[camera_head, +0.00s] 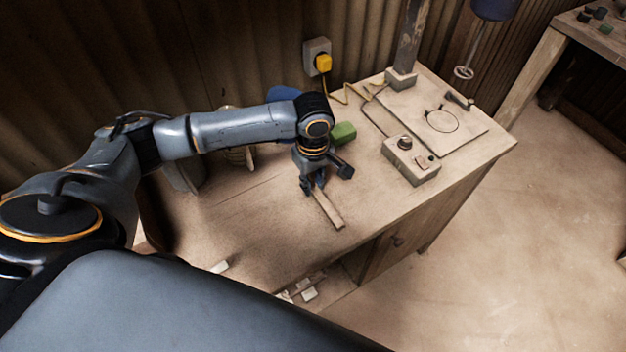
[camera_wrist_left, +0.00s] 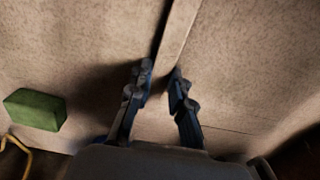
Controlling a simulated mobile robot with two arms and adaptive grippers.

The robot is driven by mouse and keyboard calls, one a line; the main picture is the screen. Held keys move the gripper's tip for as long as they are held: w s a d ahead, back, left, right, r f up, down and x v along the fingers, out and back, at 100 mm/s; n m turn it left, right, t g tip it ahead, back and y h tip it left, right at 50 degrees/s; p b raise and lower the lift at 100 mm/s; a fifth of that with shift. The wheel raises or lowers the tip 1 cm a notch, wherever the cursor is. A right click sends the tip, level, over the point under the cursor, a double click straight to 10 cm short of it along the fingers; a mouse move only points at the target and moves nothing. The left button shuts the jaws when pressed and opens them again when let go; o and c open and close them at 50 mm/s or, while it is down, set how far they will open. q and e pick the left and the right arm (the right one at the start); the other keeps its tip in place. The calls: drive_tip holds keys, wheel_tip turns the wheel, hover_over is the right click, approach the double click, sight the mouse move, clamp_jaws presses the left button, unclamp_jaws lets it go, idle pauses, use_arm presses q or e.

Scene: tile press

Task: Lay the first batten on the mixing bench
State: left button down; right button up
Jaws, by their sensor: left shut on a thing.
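A pale wooden batten (camera_head: 328,208) is at the middle of the mixing bench (camera_head: 250,225), pointing toward its front edge. In the left wrist view the batten (camera_wrist_left: 178,35) runs up from between the fingers. My left gripper (camera_head: 315,187) is over the bench, fingers pointing down, shut on the batten near one end; its fingers also show in the left wrist view (camera_wrist_left: 163,80). The batten is at or close to the bench top; I cannot tell whether it touches. The gripped end is partly hidden by the fingers. My right gripper is not in view.
A green block (camera_head: 343,133) lies just behind the gripper. A control box (camera_head: 411,160) with a knob and a plate (camera_head: 440,121) with a mixer stand are to the right. A yellow plug (camera_head: 323,63) is on the wall.

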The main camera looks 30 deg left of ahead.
sight(313, 186)
use_arm(q)
drive_tip(key=c, duration=1.2)
unclamp_jaws()
drive_tip(key=shift+f, duration=0.1)
wheel_tip(313, 186, up, 12)
drive_tip(key=shift+r+b, duration=0.15)
drive_tip(key=shift+b, duration=0.35)
